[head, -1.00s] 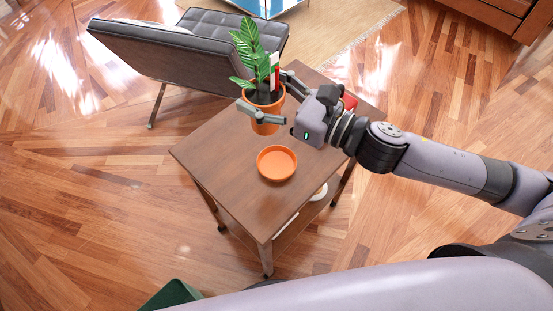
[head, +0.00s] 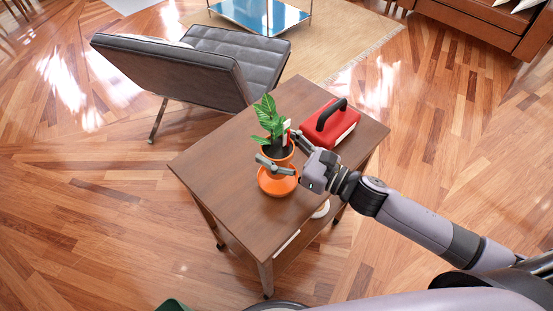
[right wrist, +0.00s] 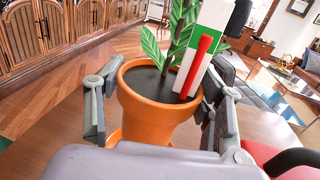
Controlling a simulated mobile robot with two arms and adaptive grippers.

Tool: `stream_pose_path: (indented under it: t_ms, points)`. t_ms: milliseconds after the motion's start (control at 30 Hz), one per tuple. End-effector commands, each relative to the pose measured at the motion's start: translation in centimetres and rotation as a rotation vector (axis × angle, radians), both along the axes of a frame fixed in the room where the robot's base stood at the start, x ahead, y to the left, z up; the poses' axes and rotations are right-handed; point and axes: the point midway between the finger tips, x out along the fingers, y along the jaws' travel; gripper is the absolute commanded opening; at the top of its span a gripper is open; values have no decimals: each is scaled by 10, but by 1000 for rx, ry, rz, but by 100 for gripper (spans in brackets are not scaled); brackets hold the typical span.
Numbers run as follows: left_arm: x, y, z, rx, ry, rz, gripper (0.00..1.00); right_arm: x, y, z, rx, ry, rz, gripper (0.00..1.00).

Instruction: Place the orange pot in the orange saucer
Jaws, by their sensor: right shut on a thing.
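The orange pot (head: 284,161) holds dark soil, a leafy green plant and a white, green and red tag. My right gripper (head: 275,147) is shut on the pot, a finger on either side of its upper part. The pot (right wrist: 155,118) looks upright in the right wrist view between the two fingers (right wrist: 162,92). The orange saucer (head: 277,188) lies on the wooden table, below the pot and partly hidden by it and a finger. My left gripper is out of view.
The wooden table (head: 235,205) has a red case (head: 322,128) with a black handle at its back right. A grey chair (head: 180,68) stands behind the table. The table's left and front are clear. A lower shelf holds a white item (head: 321,209).

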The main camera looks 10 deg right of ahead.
Motion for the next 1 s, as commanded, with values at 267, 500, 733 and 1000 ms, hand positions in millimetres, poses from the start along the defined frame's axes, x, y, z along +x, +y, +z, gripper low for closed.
stream_pose_path:
  t_ms: [267,500,733,1000]
  points:
    - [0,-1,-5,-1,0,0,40,0,0,-34,4,-1,0,12]
    - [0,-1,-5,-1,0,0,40,0,1,-41,4,-5,1,12]
    - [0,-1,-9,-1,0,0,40,0,1,-45,3,-4,1,12]
    - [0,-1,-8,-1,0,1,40,0,0,-46,0,0,0,78]
